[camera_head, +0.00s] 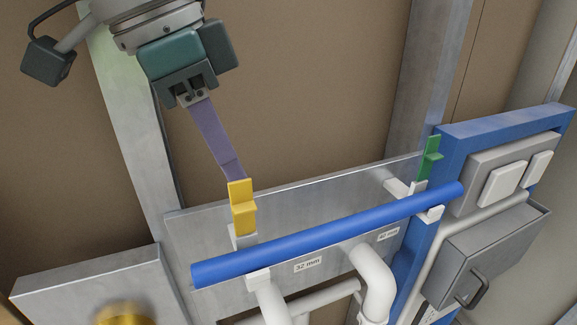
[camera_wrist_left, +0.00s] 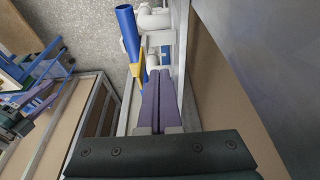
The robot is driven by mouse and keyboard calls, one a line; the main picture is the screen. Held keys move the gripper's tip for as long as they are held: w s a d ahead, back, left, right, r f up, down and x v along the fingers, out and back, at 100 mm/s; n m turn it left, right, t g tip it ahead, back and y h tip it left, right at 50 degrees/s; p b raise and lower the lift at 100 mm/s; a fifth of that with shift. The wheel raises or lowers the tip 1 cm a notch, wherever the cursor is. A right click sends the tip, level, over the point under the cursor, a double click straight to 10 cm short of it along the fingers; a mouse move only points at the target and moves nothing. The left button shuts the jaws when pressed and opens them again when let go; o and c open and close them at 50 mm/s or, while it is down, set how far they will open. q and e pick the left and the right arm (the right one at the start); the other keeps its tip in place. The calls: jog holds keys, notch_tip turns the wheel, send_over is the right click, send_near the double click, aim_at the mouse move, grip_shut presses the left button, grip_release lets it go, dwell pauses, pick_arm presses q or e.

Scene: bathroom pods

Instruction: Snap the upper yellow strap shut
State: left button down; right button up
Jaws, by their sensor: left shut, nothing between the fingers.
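The upper yellow strap (camera_head: 242,210) stands upright at the left part of the blue pipe (camera_head: 330,236), above a white clip base (camera_head: 242,238). Its small ledge faces right. My left gripper (camera_head: 234,178) comes down from the top left with its long purple fingers shut and nothing between them. The fingertips are at the strap's top end; I cannot tell whether they touch. In the left wrist view the shut fingers (camera_wrist_left: 159,74) point at the yellow strap (camera_wrist_left: 136,72) and the blue pipe (camera_wrist_left: 127,30), partly hiding the strap.
A green strap (camera_head: 429,158) stands upright near the pipe's right end. A grey metal plate (camera_head: 205,232) lies behind the pipe, with white pipes (camera_head: 372,275) below. A blue frame (camera_head: 500,122) with grey boxes (camera_head: 497,250) is at right. A metal box (camera_head: 90,285) is at lower left.

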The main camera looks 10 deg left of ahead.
aim_at(250, 232)
pick_arm(q)
jog(key=shift+s+d+p, duration=0.6)
jog(key=shift+s+p, duration=0.1)
jog(key=shift+s, duration=0.2)
jog(key=shift+s+d+p, duration=0.6)
jog(key=shift+s+p, duration=0.05)
jog(key=shift+s, duration=0.25)
jog(key=shift+f, duration=0.1)
jog(key=shift+s+d+f+b, duration=0.2)
jog(key=shift+s+f, duration=0.05)
jog(key=shift+f, duration=0.3)
jog(key=shift+s+d+f+b, duration=0.15)
jog(key=shift+s+f, duration=0.15)
jog(key=shift+f, duration=0.2)
jog(key=shift+s+d+f+b, duration=0.2)
jog(key=shift+s+f, duration=0.05)
jog(key=shift+f, duration=0.3)
jog(key=s+d+r+p, duration=0.2)
jog(key=s+r+p, duration=0.1)
jog(key=r+p, duration=0.3)
jog(key=p, duration=0.2)
jog(key=shift+s+d+p, duration=0.15)
jog(key=shift+p, duration=0.15)
